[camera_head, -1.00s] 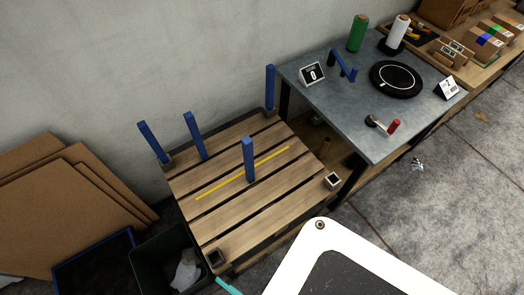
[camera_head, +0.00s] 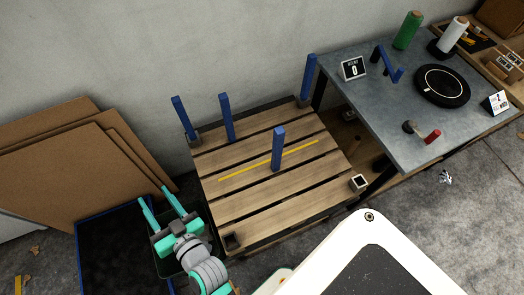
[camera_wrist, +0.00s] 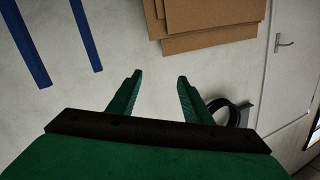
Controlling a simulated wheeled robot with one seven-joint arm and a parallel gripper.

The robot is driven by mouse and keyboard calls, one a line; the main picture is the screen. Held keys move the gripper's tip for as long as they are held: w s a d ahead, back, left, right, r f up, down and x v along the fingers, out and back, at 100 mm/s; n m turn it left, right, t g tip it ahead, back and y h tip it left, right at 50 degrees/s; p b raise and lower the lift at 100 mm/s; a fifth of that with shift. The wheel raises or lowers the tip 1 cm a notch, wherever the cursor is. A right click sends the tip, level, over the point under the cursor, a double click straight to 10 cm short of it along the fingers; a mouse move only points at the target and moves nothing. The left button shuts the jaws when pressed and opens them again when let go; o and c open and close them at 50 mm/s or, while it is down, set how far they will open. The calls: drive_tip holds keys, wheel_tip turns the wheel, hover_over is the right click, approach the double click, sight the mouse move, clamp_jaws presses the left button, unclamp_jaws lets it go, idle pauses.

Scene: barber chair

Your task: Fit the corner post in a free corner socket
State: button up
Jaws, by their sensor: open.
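A slatted wooden pallet (camera_head: 270,200) carries several upright blue posts. One post (camera_head: 185,117) stands at the back left corner socket (camera_head: 194,140) and one post (camera_head: 308,78) at the back right corner. Another post (camera_head: 227,118) stands along the back edge, and one post (camera_head: 278,148) stands mid-pallet by a yellow strip. The front right socket (camera_head: 358,183) and the front left socket (camera_head: 234,241) look empty. My gripper (camera_head: 154,190) is open and empty, left of the pallet. The wrist view shows its fingers (camera_wrist: 159,77) apart and two blue posts (camera_wrist: 86,35) beyond.
Cardboard sheets (camera_head: 70,160) lean on the wall at the left. A grey table (camera_head: 390,110) at the right holds spools, a black disc and a red-handled tool. Bare floor lies at the lower right.

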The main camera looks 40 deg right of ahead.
drive_tip(key=w+d+r+n+g+y, duration=0.1)
drive_tip(key=w+d+r+n+y, duration=0.1)
drive_tip(key=w+r+n+y, duration=1.05)
drive_tip(key=n+g+h, duration=0.6)
drive_tip(key=g+h, duration=0.7)
drive_tip(key=g, duration=0.3)
hover_over(281, 131)
drive_tip(key=shift+y, duration=0.25)
drive_tip(key=f, duration=0.7)
drive_tip(key=shift+w+a, duration=0.3)
drive_tip(key=shift+m, duration=0.25)
drive_tip(key=f, duration=0.4)
drive_tip(key=shift+s+d+f, duration=0.3)
drive_tip(key=shift+s+f, duration=0.05)
drive_tip(key=shift+w+f, duration=0.2)
drive_tip(key=shift+f, duration=1.3)
drive_tip(key=shift+w+f, duration=0.15)
drive_tip(key=shift+f, duration=1.35)
clamp_jaws()
